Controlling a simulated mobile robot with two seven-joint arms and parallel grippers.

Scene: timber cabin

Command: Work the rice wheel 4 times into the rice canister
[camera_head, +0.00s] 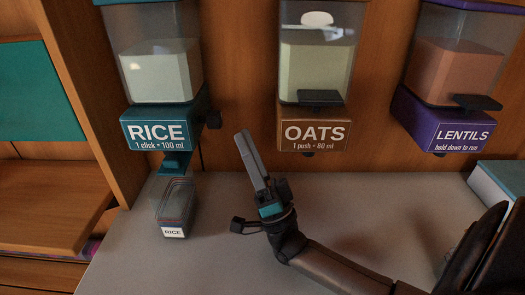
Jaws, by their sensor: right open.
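The rice dispenser (155,133) hangs on the wooden wall at the left, with a teal base marked "RICE, 1 click = 100 ml". Its dark wheel (213,120) sticks out on the right side of the base. The clear rice canister (174,208), labelled RICE, stands upright on the counter below the teal spout; I cannot tell how much rice is in it. My right gripper (247,152) is open, its grey fingers pointing up and slightly left. It is to the right of and below the wheel, apart from it in the picture. My left gripper is out of view.
An oats dispenser (315,132) and a purple lentils dispenser (448,125) hang to the right, each with a dark lever. A wooden post and shelf stand at the left. A pale teal-edged box (497,187) is at the right. The grey counter (215,265) is clear in front.

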